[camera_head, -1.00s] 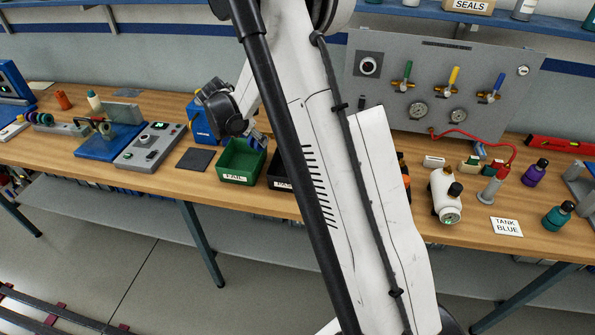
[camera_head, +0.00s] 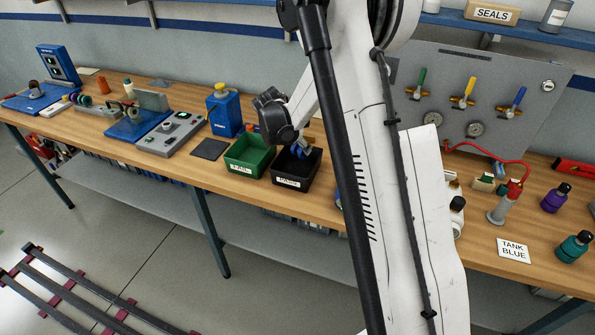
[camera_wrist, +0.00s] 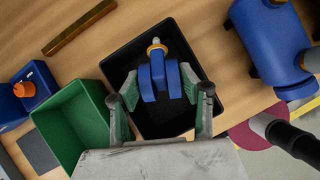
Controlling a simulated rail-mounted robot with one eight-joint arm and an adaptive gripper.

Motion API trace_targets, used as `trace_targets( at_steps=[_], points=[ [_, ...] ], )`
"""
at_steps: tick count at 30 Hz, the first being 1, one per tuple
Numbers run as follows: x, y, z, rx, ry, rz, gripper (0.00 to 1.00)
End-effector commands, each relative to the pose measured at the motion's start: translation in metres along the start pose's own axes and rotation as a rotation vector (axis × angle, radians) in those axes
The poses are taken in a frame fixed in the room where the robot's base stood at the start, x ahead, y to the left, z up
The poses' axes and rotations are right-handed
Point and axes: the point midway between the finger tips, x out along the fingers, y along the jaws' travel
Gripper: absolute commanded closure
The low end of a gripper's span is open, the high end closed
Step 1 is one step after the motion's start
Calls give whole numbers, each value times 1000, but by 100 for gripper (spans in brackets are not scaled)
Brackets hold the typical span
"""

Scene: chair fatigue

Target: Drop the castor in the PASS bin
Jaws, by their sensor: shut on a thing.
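The castor (camera_wrist: 160,80) has blue twin wheels and a pale stem with an orange ring. My gripper (camera_wrist: 160,90) is shut on it, with one finger on each side. In the wrist view the castor shows against the inside of the black bin (camera_wrist: 208,108). In the head view my gripper (camera_head: 300,148) is over the black bin (camera_head: 290,183), which has a white label on its front, reading PASS as far as I can tell. A green bin (camera_head: 243,165) stands directly to its left. I cannot tell exactly how high the castor is.
A blue bottle-like unit (camera_head: 223,110) stands behind the green bin. A dark flat pad (camera_head: 210,149) and a grey control box (camera_head: 172,135) lie farther left. In the wrist view a brass bar (camera_wrist: 80,28) lies beside the bins.

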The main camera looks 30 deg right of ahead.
Motion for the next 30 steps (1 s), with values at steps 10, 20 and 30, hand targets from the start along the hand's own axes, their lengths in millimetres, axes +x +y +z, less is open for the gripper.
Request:
trace_targets(
  at_steps=[10, 20, 30],
  points=[
    [20, 0, -11, 0, 0, 0, 89],
    [19, 0, -11, 0, 0, 0, 42],
    [16, 0, -11, 0, 0, 0, 40]
  ],
)
